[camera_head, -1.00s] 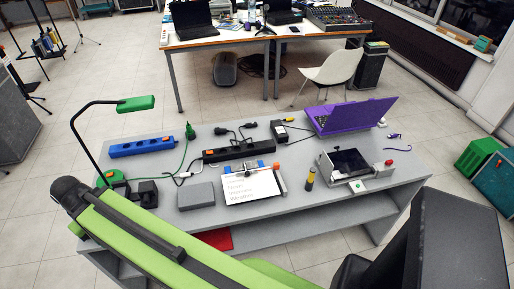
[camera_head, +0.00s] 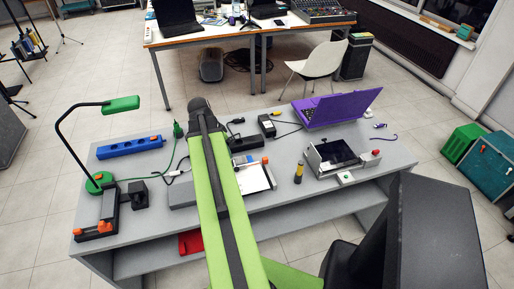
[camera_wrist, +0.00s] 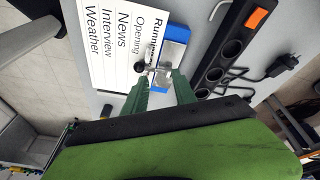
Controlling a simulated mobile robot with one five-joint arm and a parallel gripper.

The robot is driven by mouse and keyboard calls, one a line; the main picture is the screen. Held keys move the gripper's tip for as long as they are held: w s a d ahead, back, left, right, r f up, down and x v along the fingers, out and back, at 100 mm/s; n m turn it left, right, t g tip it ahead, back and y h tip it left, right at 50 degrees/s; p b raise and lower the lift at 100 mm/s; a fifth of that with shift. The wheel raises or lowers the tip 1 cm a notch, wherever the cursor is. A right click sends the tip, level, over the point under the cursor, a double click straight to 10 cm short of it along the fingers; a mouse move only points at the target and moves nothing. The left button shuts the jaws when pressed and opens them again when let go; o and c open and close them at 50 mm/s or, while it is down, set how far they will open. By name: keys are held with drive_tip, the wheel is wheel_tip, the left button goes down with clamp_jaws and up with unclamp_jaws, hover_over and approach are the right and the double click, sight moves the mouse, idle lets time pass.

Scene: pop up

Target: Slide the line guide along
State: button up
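The printed sheet (camera_wrist: 115,45) lists a running order and lies on the grey table. In the head view its right part (camera_head: 257,178) shows beside my arm. At the sheet's edge, in the wrist view, sits a blue block (camera_wrist: 174,47) with a small silver piece and black knob (camera_wrist: 140,67); these look like part of the line guide. My gripper (camera_wrist: 161,77) has two green fingers apart, with the silver piece between or just beyond their tips. I cannot tell whether they touch it. In the head view my arm hides the gripper and most of the guide.
A black power strip (camera_wrist: 222,55) lies close to the guide. On the table (camera_head: 225,215) stand a blue power strip (camera_head: 130,147), a green lamp (camera_head: 100,182), a yellow-and-black cylinder (camera_head: 299,173), a grey device (camera_head: 340,158) and a purple laptop (camera_head: 330,108).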

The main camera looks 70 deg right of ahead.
sight(264, 158)
drive_tip(key=s+d+m+g, duration=0.1)
drive_tip(key=s+d+m, duration=0.5)
drive_tip(key=s, duration=0.5)
drive_tip(key=shift+n, duration=0.3)
drive_tip(key=b+x, duration=0.5)
drive_tip(key=d+b+x, duration=0.1)
drive_tip(key=b+x, duration=0.2)
drive_tip(key=shift+s, duration=0.1)
drive_tip(key=shift+r+p, duration=0.35)
drive_tip(key=shift+r, duration=0.05)
drive_tip(key=shift+c, duration=1)
clamp_jaws()
